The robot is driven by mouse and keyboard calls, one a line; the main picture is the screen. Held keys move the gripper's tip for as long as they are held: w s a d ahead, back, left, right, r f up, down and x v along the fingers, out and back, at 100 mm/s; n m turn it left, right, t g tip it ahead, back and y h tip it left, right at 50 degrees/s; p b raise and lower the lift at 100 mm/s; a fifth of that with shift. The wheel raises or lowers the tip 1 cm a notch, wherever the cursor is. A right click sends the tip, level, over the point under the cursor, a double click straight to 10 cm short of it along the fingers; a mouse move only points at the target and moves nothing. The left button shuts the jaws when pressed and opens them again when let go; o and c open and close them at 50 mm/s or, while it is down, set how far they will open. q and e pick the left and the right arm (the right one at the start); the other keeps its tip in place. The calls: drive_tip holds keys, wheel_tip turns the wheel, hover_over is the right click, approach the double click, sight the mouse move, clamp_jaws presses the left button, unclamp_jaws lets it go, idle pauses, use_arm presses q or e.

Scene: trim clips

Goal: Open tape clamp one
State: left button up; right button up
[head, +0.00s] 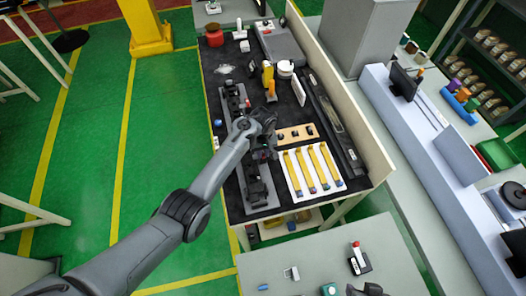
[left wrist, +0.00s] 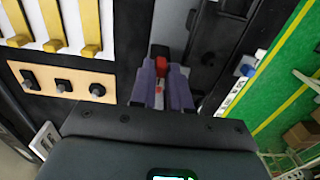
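A dark clamp fixture (head: 258,182) lies along the left edge of the black-topped bench, with a second section (head: 234,104) farther back. My left gripper (head: 264,140) is over the fixture, and its arm hides part of it. In the left wrist view, the purple-grey fingers of my left gripper (left wrist: 161,84) stand close together with a red clamp lever (left wrist: 161,66) filling the narrow gap. No number marking the clamps is readable.
A wooden board with black knobs (head: 296,134) lies right of the fixture; it also shows in the left wrist view (left wrist: 79,80). In front of it is a white tray (head: 286,171) with several yellow strips. A grey table (head: 300,262) stands nearer.

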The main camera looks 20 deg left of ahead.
use_arm(q)
drive_tip(key=shift+c, duration=1.1)
clamp_jaws()
